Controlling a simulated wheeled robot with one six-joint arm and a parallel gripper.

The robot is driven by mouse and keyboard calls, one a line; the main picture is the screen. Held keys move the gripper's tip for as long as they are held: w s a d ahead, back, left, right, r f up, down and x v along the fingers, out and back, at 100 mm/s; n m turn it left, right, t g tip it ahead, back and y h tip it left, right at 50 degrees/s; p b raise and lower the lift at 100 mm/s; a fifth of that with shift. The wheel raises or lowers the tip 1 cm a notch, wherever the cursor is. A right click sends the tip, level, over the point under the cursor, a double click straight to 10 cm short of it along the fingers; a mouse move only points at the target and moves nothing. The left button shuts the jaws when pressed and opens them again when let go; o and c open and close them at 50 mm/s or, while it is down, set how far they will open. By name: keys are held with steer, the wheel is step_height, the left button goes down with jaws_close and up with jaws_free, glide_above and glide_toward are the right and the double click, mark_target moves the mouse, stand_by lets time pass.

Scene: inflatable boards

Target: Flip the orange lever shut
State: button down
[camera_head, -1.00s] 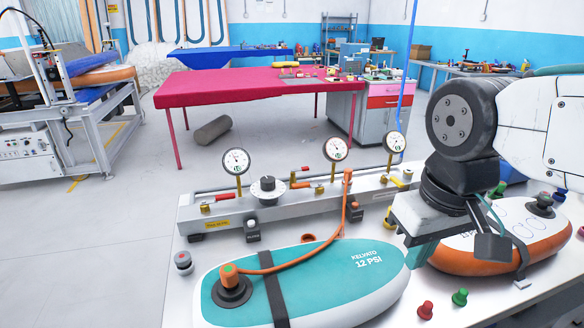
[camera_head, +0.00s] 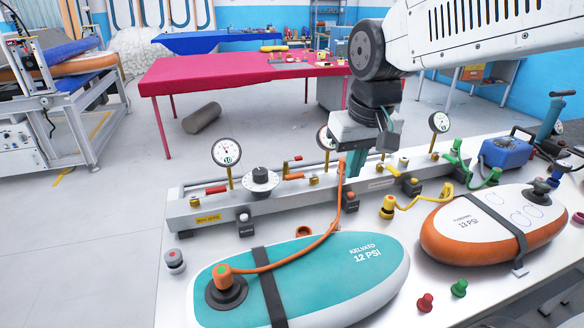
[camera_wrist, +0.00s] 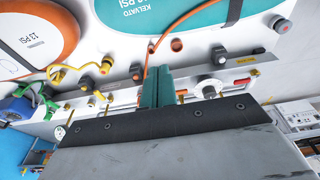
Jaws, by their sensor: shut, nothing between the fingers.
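The orange lever (camera_head: 293,177) lies along the grey manifold rail (camera_head: 235,209), left of its small brass valve body (camera_head: 313,180) and right of the black dial knob. In the wrist view, the orange lever (camera_wrist: 184,92) is partly hidden beside my fingers. My gripper (camera_head: 353,168) is shut and empty, with teal fingers pointing down over the rail, right of the lever and apart from it. In the wrist view, my gripper (camera_wrist: 157,72) is near the orange hose.
An orange hose (camera_head: 318,246) rises from the teal board (camera_head: 330,262) to the rail near my fingers. Gauges (camera_head: 226,153) stand up along the rail; one is partly behind my gripper. A red lever (camera_head: 216,189) lies farther left. An orange-and-white board (camera_head: 480,225) is at right.

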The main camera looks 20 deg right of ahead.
steer(key=w+a+f+t, duration=0.1)
steer(key=w+f, duration=0.2)
steer(key=w, duration=1.2)
glide_above(302, 176)
steer(key=a, duration=0.2)
steer(key=shift+t, duration=0.3)
steer(key=f, duration=0.4)
steer(key=shift+s+a+f, duration=0.1)
steer(key=shift+s+f, duration=0.2)
steer(key=shift+f, duration=0.05)
steer(key=x, duration=1)
steer(key=shift+a, duration=0.2)
